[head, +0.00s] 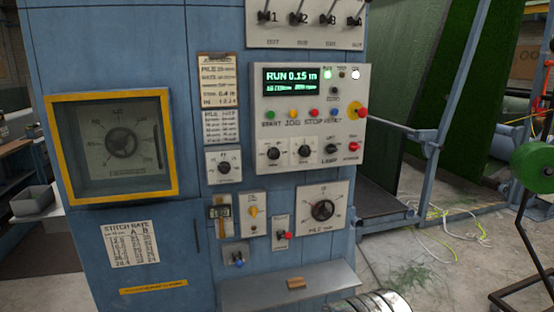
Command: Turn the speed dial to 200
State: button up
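A blue control cabinet (215,50) fills the left and middle of the head view. A large dark dial (122,143) sits behind a yellow-framed window (174,150) at the left. Two small black dials, a left one (273,154) and a right one (305,152), are on the light panel below the button row. Another small dial (224,167) is on a plate left of them. A larger black dial (323,210) is on a plate lower right, its label ending in a blurred word. I cannot read which is the speed dial.
The green display (290,80) reads RUN 0.15 m. A red knob on a yellow base (361,110) sticks out at the panel's right edge. A grey shelf (260,292) juts out below, with a small brown block (295,283). Cables (440,225) lie on the floor at right.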

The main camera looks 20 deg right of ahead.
aim_at(272, 154)
jog(key=u, duration=0.5)
jog(key=i, duration=1.1)
jog(key=u, duration=0.05)
